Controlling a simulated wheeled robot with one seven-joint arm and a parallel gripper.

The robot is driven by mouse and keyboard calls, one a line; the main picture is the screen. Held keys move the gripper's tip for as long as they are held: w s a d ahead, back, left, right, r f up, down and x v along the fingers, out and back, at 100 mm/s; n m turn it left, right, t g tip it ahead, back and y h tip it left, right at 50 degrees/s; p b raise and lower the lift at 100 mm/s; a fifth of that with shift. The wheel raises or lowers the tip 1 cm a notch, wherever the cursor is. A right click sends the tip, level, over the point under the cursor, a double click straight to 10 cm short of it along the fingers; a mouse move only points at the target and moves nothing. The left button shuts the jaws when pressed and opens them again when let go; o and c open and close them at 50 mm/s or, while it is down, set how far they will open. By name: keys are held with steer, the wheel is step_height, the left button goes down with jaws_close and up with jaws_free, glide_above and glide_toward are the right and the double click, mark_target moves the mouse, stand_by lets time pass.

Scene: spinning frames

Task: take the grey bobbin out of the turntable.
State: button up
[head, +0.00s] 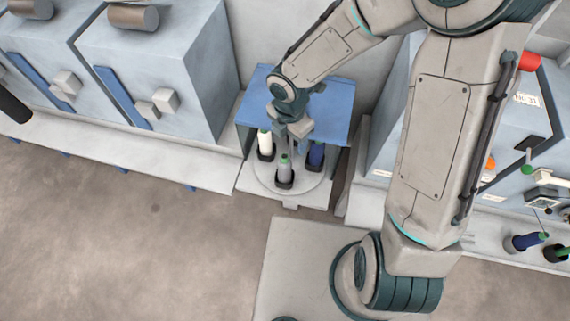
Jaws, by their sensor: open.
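The grey bobbin (284,166) stands upright in a dark holder at the front of the round turntable (262,182). A white bobbin (265,142) stands behind it to the left and a blue bobbin (316,154) to the right, both on the turntable. My gripper (293,140) points down from my arm, just behind and above the grey bobbin's top. It is open. Whether the fingers touch the bobbin is hard to tell. The gripper hides the back part of the turntable.
A blue cover (341,100) rises behind and beside the turntable. Large grey-blue machine boxes (160,75) stand to the left on a pale ledge (130,160). More machine frames stand to the right, with a blue bobbin (528,240) low down. The floor (120,240) at the front left is clear.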

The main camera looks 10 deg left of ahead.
mark_target(285, 163)
steer(key=shift+s+a+f+n, duration=0.3)
steer(key=shift+a+f+n, duration=0.3)
steer(key=shift+a+f, duration=0.1)
step_height(285, 163, down, 7)
steer(key=shift+f+b, duration=0.15)
steer(key=shift+b, duration=0.75)
steer(key=shift+w+f+b, duration=0.15)
steer(key=shift+f+b, duration=0.15)
steer(key=shift+f, duration=2.65)
steer(key=c, duration=1.1)
